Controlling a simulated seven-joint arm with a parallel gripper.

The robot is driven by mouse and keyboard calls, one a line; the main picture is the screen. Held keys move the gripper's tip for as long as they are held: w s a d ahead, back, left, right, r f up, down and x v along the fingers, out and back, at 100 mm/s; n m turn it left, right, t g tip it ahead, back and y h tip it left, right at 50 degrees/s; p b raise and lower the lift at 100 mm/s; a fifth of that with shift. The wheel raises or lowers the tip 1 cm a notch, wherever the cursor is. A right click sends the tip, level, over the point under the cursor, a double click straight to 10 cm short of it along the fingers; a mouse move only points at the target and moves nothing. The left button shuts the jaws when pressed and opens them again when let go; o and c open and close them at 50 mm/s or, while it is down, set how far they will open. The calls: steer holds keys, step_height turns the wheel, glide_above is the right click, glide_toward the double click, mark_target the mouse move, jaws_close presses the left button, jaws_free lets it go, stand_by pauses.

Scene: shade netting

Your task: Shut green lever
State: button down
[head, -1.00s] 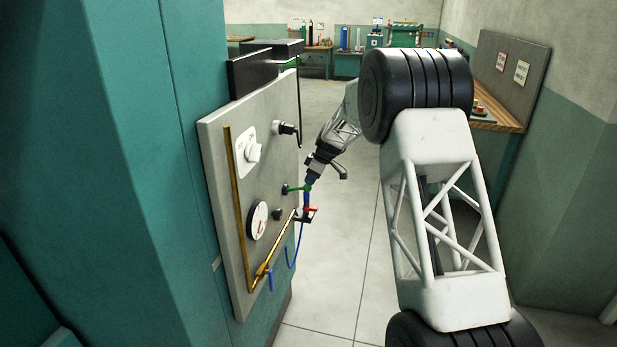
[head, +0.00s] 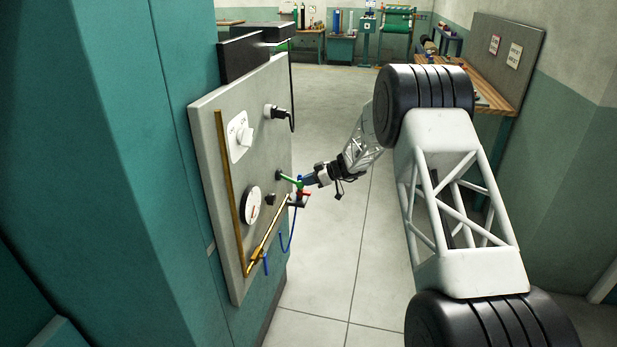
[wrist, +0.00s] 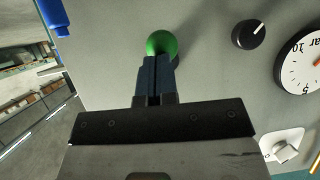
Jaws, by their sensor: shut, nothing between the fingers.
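The green lever (head: 288,178) sticks out from the grey panel (head: 208,170) on the left in the head view. Its round green end (wrist: 161,42) shows at the top middle of the wrist view, just beyond my fingertips. My gripper (head: 305,181) has dark blue fingers and points left toward the panel, at the lever's outer end. In the wrist view my gripper (wrist: 153,62) is shut with nothing between the fingers. The fingertips are right at the green end; I cannot tell if they touch it. The lever's shaft is mostly hidden behind its end in the wrist view.
The floor right of the panel is clear.

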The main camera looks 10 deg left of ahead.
steer(key=shift+a+f, duration=0.15)
steer(key=shift+f, duration=0.75)
steer(key=v, duration=1.3)
steer(key=shift+w+d+r, duration=0.2)
steer(key=shift+w+r, duration=0.15)
steer(key=shift+r, duration=0.1)
